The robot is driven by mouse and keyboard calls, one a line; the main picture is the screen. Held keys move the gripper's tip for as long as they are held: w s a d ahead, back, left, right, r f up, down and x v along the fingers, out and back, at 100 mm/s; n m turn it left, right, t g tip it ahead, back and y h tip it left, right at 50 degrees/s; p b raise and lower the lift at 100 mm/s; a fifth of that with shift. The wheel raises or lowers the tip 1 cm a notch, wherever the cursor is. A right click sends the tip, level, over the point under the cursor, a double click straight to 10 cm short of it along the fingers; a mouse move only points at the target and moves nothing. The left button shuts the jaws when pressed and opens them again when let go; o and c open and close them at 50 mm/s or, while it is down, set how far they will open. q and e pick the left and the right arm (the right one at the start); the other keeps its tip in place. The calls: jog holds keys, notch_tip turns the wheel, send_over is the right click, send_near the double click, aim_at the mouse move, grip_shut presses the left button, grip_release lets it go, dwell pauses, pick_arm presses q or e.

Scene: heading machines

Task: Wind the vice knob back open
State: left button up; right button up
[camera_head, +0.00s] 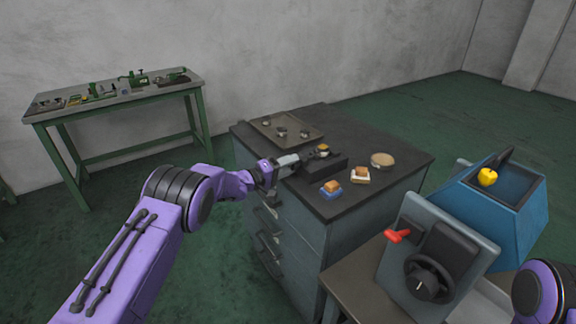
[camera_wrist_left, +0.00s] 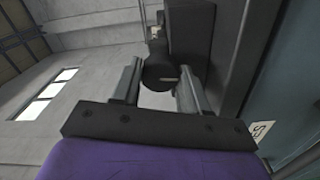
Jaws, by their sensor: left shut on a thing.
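The vice (camera_head: 322,164) is a dark block on top of the grey drawer cabinet, with a small orange-and-light piece (camera_head: 323,149) at its jaws. My left gripper (camera_head: 292,163) reaches in from the left at the vice's near left end. In the left wrist view the black round vice knob (camera_wrist_left: 160,72), with a pale mark on its face, sits between the two fingers of my left gripper (camera_wrist_left: 161,88). The gripper is shut on the knob. In the head view the knob is hidden by the gripper. My right gripper is out of view; only part of my right arm shows.
On the cabinet top (camera_head: 350,215) are a tray (camera_head: 268,127) with small round parts, two small blocks on bases (camera_head: 331,188) (camera_head: 360,174) and a round tan disc (camera_head: 382,160). A grey-blue machine with a black handwheel (camera_head: 428,280) and red lever (camera_head: 397,236) stands at the right.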

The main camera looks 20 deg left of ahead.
pick_arm(q)
jog(key=shift+s+d+f, duration=0.1)
jog(key=shift+d+f, duration=0.05)
jog(key=shift+f, duration=0.15)
jog(key=o, duration=0.8)
jog(key=shift+c, duration=0.2)
jog(key=shift+o, duration=1.4)
jog(key=shift+d+r, duration=0.1)
jog(key=shift+d, duration=0.05)
jog(key=shift+r, duration=0.1)
jog(key=shift+s+a, duration=0.15)
jog(key=shift+a, duration=0.3)
jog(key=b+v, duration=0.2)
jog(key=v, duration=0.7)
jog(key=shift+s, duration=0.35)
jog(key=shift+a, duration=0.15)
